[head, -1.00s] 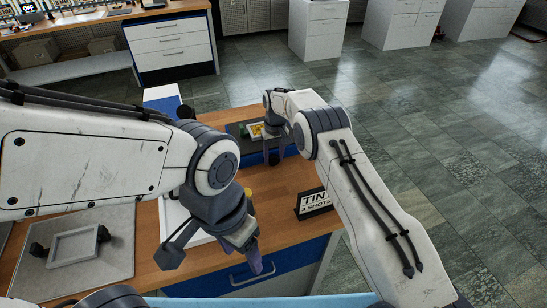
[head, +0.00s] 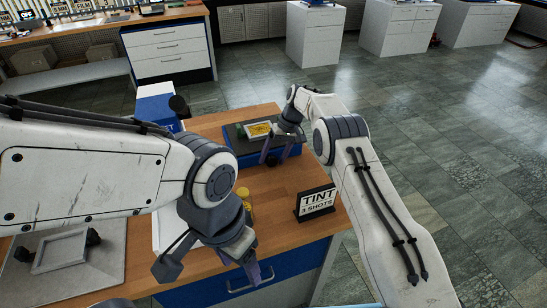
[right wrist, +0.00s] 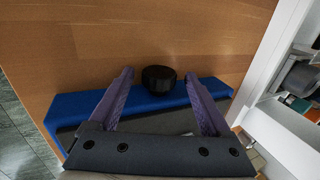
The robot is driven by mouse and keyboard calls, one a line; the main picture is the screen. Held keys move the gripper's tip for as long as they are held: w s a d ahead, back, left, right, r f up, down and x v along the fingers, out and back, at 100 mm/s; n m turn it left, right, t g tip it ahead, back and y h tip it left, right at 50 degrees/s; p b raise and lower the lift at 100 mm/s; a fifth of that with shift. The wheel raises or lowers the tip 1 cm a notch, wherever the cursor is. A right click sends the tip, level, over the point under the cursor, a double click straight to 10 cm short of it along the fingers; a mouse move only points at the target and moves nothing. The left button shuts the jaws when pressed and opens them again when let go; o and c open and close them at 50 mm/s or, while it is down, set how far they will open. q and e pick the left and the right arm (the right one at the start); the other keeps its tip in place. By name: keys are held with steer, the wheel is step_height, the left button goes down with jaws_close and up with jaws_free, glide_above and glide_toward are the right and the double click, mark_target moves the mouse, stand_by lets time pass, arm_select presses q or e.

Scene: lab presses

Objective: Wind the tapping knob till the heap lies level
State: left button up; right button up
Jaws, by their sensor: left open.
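The blue unit with a dark top (head: 237,158) sits on the wooden bench. A framed panel with a yellow patch (head: 261,129) shows on it; I cannot make out a heap. A round black knob (right wrist: 159,79) stands at the unit's edge in the right wrist view. My right gripper (head: 274,160) is over the unit. Its purple fingers are open, one on each side of the knob in the right wrist view; contact is not visible. My left gripper (head: 250,270) is open and empty near the bench's front edge, clear of the unit.
A TINT 3 SHOTS sign (head: 317,202) stands at the right of the bench. Yellow round items (head: 244,193) are beside my left wrist. A grey plate with a frame (head: 62,250) lies at left. A blue and white box (head: 156,105) stands behind. Bare wood lies before the unit.

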mark_target(274, 156)
steer(key=shift+w+d+r, duration=0.1)
steer(key=shift+d+r, duration=0.1)
steer(key=shift+r, duration=0.15)
steer(key=b+v, duration=0.1)
steer(key=v, duration=0.4)
steer(key=shift+p+v, duration=0.85)
steer(key=shift+v, duration=1.45)
